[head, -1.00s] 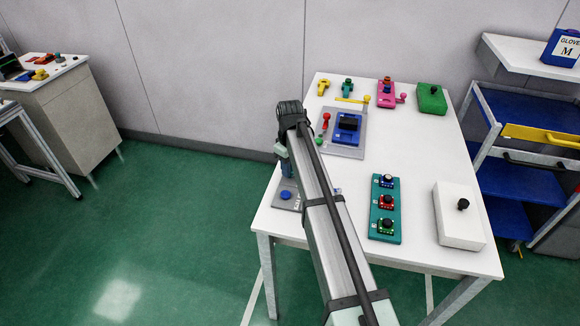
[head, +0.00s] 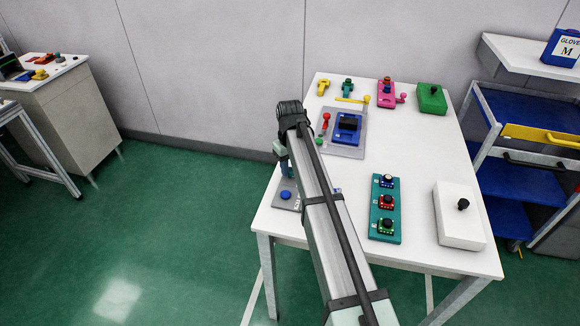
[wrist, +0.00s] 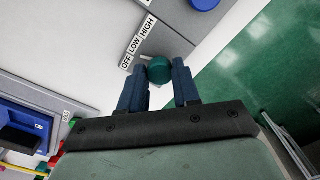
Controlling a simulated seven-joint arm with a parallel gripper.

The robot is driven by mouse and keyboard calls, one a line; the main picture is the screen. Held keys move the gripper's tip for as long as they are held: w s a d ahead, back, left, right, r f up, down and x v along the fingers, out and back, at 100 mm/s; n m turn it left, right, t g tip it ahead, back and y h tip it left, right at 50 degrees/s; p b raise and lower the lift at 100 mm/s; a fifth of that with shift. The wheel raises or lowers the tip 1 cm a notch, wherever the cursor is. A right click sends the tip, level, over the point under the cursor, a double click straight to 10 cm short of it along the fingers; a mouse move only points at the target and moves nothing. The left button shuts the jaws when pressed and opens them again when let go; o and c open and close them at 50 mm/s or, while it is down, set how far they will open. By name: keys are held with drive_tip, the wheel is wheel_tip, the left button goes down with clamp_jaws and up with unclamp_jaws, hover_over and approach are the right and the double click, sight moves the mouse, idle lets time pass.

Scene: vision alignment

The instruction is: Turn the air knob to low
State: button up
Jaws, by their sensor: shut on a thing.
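The air knob (wrist: 159,70) is a round teal knob in the wrist view. It sits between the two dark blue fingers of my gripper (wrist: 160,84), which is shut on it. White labels reading OFF, LOW and HIGH (wrist: 137,43) lie on the grey panel (wrist: 172,35) just beyond the knob. I cannot tell for sure which label the knob points to. In the head view my gripper (head: 285,165) is over the table's left edge, and my arm hides the knob and most of the panel.
A blue button (head: 286,195) is on the same panel, also in the wrist view (wrist: 205,3). A grey plate with a blue box (head: 348,128) stands behind. A teal strip with several knobs (head: 386,208) and a white box (head: 460,215) are to the right on the white table (head: 410,110).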

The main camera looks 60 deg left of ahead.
sight(290, 170)
drive_tip(key=shift+m, duration=1.6)
drive_tip(key=o, duration=1.1)
drive_tip(key=shift+c, duration=0.2)
wheel_tip(290, 170, up, 14)
drive_tip(key=shift+f, duration=0.1)
